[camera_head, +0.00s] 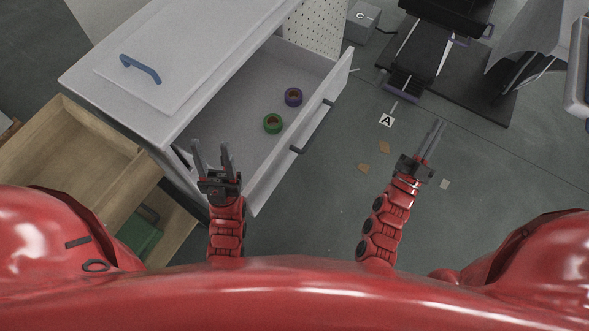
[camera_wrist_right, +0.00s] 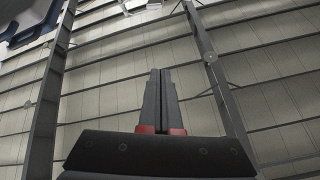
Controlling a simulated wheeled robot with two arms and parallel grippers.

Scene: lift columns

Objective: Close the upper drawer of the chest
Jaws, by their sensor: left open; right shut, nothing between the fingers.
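The white chest (camera_head: 190,65) stands at the upper left in the head view. My left gripper (camera_head: 212,148) is open and empty, over the near end of the drawer; contact cannot be told. My right gripper (camera_head: 438,128) is shut and empty, to the right of the drawer front and apart from it. In the right wrist view its fingers (camera_wrist_right: 160,95) are together, pointing up.
A wooden drawer unit (camera_head: 75,165) stands at the left, with a green item (camera_head: 140,235) low beside it. A grey box (camera_head: 365,20) and a black machine (camera_head: 430,60) stand at the back. The floor right of the drawer is mostly clear, with small scraps.

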